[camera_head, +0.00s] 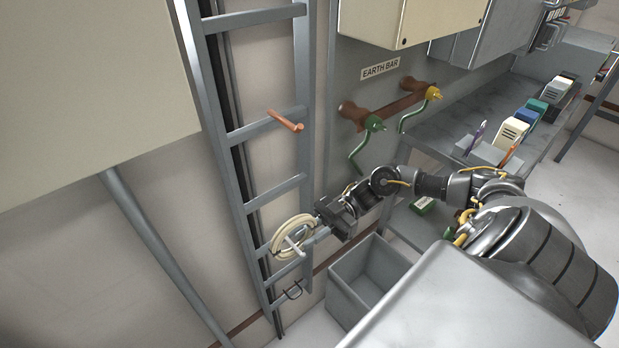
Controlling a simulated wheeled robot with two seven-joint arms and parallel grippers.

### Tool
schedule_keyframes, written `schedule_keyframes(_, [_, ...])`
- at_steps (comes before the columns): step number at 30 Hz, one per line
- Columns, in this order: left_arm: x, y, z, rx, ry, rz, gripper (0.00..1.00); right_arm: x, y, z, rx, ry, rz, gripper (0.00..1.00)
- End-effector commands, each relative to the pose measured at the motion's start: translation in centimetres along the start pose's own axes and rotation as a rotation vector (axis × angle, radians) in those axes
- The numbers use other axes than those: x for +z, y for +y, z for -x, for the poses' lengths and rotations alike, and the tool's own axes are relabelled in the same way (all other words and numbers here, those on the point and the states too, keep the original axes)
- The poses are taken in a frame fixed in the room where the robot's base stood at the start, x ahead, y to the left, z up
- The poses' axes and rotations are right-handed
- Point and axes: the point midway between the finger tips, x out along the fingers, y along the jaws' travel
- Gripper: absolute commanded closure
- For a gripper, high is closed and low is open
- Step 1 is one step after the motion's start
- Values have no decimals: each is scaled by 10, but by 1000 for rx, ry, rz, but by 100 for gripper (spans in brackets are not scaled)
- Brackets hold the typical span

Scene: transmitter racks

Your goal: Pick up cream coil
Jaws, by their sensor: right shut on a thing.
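The cream coil (276,243) is a ring of cream cable at the lower part of the grey ladder rack (238,140). A pale peg shows through its middle; I cannot tell whether the coil still rests on it. My right gripper (316,224) reaches in from the right and is shut on the right side of the coil. The fingertips are small and partly hidden against the coil and the rack. My left gripper is not in view.
An open grey bin (345,301) stands on the floor below my right arm. An orange peg (285,121) sticks out of the ladder higher up. A shelf (480,110) with devices is at right.

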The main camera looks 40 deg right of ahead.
Motion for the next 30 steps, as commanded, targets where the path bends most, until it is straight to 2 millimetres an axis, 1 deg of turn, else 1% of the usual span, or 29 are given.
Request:
schedule_keyframes(1, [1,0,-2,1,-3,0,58,2,-13,0,-2,-1,-10,100])
schedule_keyframes(8, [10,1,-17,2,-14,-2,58,2,-55,0,-3,0,-9,100])
schedule_keyframes(11, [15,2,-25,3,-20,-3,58,2,-76,0,-3,-1,-11,100])
schedule_keyframes(15, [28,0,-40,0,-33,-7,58,1,-114,0,-3,-1,-13,100])
schedule_keyframes(21, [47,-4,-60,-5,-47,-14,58,1,-158,0,-2,0,-10,100])
schedule_keyframes(24, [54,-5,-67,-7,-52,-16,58,1,-174,0,-2,0,-8,100])
schedule_keyframes(27, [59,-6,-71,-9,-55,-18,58,2,-186,0,-2,1,-7,100])
schedule_keyframes(30, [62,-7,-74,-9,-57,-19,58,2,-192,0,-1,1,-4,100])
